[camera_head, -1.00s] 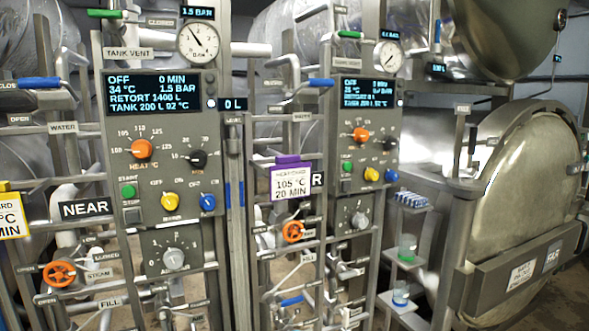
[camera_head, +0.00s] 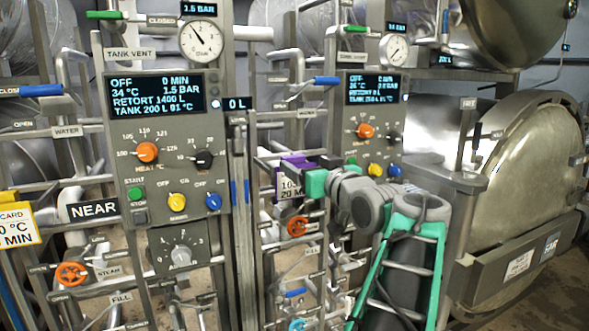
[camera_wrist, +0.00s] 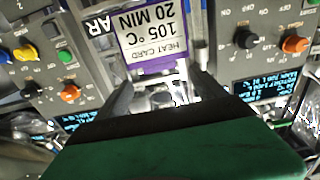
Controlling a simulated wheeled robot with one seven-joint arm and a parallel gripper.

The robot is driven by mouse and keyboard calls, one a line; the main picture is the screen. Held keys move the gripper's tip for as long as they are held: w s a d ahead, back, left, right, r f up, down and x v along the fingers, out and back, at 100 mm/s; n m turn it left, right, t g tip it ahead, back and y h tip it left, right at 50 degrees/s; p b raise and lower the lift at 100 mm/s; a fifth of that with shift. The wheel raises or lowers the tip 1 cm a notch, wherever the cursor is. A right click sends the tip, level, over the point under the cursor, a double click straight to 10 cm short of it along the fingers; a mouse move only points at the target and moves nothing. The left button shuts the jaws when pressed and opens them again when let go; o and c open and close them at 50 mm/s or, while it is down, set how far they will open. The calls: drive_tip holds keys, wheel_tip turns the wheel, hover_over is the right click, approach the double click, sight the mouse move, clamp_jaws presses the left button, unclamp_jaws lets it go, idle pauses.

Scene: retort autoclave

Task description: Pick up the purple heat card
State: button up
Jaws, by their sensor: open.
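The purple heat card (camera_head: 287,184) hangs upright between the two control panels in the head view, its right part hidden behind my gripper (camera_head: 312,183). It has a purple top and border and a white face. In the wrist view the card (camera_wrist: 152,38) appears upside down, reading "HEAT CARD 105 °C 20 MIN". The two dark fingers of my gripper (camera_wrist: 163,86) are spread apart, with the card just beyond their tips and roughly between them. Nothing is held. I cannot tell the exact gap to the card.
The near control panel (camera_head: 165,150) and the far control panel (camera_head: 370,120) flank the card, with knobs and pipes around. An orange valve wheel (camera_head: 297,226) sits below the card. A yellow-edged card (camera_head: 17,222) hangs at far left. A large steel retort door (camera_head: 530,190) stands at right.

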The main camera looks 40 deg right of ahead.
sight(295, 158)
drive_tip(key=p+x, duration=0.2)
drive_tip(key=x, duration=0.2)
drive_tip(key=shift+w+r, duration=0.2)
drive_tip(key=shift+w, duration=0.1)
drive_tip(key=shift+w+d+f, duration=0.2)
drive_tip(key=shift+w, duration=0.15)
drive_tip(key=shift+s, duration=0.1)
drive_tip(key=shift+c, duration=0.6)
drive_tip(key=c, duration=1.3)
